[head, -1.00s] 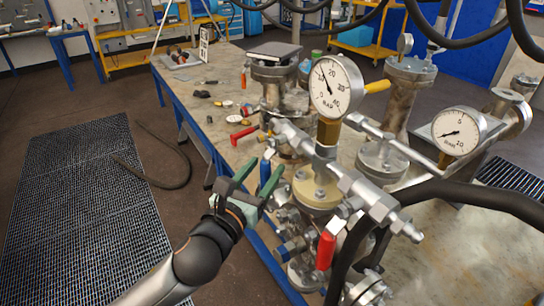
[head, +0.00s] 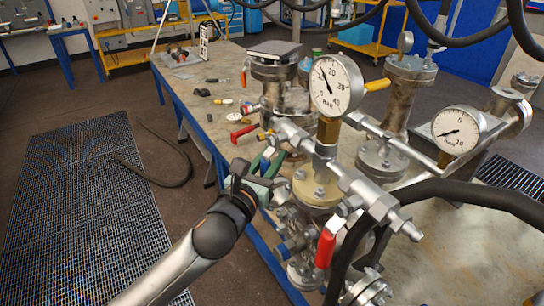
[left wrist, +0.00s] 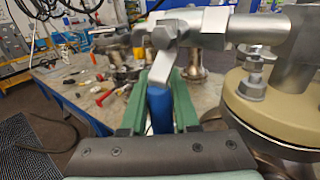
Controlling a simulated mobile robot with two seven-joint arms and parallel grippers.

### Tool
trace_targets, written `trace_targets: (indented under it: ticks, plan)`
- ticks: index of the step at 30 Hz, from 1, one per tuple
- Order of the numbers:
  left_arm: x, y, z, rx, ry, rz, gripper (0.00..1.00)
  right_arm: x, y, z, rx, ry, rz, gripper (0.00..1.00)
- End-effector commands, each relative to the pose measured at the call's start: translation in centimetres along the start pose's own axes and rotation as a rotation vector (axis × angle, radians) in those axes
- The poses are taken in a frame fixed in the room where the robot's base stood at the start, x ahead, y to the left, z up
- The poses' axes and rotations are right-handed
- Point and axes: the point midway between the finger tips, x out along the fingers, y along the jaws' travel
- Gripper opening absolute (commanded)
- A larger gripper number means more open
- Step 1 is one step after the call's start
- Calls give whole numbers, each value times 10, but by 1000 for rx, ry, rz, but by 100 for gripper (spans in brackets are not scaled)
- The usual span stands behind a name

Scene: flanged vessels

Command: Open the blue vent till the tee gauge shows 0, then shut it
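The blue vent handle (left wrist: 160,110) hangs below a silver valve fitting (left wrist: 178,30) in the left wrist view; it also shows in the head view (head: 265,165), partly hidden by my fingers. My left gripper (head: 268,160) has its green fingers on both sides of the handle, with no clear gap in the left wrist view (left wrist: 160,100), so it looks shut on it. The tee gauge (head: 336,85) stands above the tee; its needle points up and left, roughly between 10 and 20. My right gripper is not in view.
A red-handled valve (head: 325,248) sits low in front of the tee. A second gauge (head: 457,130) stands at right. A thick black hose (head: 470,195) crosses the right foreground. Small tools, including a red-handled one (head: 243,132), lie on the bench behind.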

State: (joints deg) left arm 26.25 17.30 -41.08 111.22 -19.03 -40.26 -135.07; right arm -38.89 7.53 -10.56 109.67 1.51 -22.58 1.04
Motion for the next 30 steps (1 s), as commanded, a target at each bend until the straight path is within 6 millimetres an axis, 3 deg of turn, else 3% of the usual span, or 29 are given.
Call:
trace_targets:
  ticks: [7,30]
  plan:
    - [0,0,0,0,0,0,0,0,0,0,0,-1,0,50]
    - [0,0,-1,0,1,0,0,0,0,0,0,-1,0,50]
